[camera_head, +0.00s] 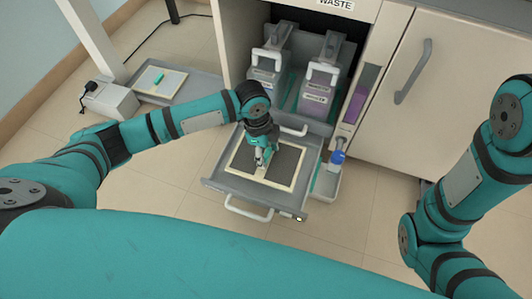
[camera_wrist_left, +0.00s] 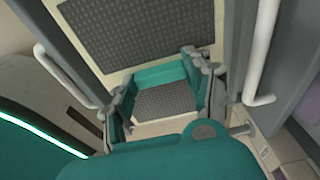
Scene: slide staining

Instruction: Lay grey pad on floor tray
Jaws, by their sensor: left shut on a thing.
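The grey pad (camera_head: 285,162) has a dark textured face, a cream border and a cream middle strip. It lies inside or just above a grey tray with handles (camera_head: 215,186) in front of the open cabinet; contact with the tray bottom is unclear. My left gripper (camera_head: 262,163) points down at the pad's middle and is shut on it. In the left wrist view, the gripper's fingers (camera_wrist_left: 165,100) are over the cream strip, with the pad's dark face (camera_wrist_left: 140,30) beyond. My right arm is at the right, its gripper out of view.
Two handled containers (camera_head: 265,85) (camera_head: 318,90) stand in the open cabinet behind the tray. Another grey tray (camera_head: 205,88), holding a light sheet and a green item, lies at left beside a white box (camera_head: 110,101). Front floor is clear.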

